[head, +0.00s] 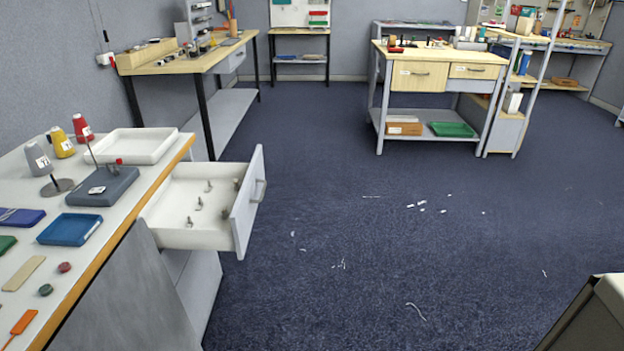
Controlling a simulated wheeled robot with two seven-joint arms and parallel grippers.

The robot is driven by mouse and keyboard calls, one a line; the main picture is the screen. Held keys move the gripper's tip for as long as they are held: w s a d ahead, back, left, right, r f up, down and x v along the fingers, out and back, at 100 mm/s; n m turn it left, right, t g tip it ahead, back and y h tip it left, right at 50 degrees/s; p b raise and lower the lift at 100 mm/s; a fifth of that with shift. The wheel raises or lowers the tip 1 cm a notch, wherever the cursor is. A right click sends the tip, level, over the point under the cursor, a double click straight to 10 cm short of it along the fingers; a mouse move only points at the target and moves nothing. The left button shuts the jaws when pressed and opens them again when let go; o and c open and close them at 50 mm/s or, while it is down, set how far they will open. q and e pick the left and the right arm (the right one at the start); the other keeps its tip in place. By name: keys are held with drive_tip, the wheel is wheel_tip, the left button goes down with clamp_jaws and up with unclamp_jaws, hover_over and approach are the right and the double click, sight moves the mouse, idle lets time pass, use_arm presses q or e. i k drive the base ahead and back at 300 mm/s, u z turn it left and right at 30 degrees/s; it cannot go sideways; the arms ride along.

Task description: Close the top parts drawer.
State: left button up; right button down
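The top parts drawer (178,236) stands pulled out from the right side of the long table at left. It is white inside, with a pale grey front panel (246,205) and a metal handle (260,190) facing right. Several small metal parts stand or lie inside the drawer. Nothing touches the handle. Neither of my grippers shows in the head view.
The white tabletop (112,225) holds thread cones (62,143), a white tray (137,146), a blue tray (70,229) and small items. Open blue carpet (400,240) with white scraps lies right of the drawer. A beige, dark-edged object (600,318) shows at bottom right.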

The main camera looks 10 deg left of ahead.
sight(166, 213)
drive_tip(key=u, duration=0.4)
drive_tip(key=i, duration=1.5)
drive_tip(key=u, duration=0.95)
drive_tip(key=i, duration=0.2)
drive_tip(key=u, duration=0.15)
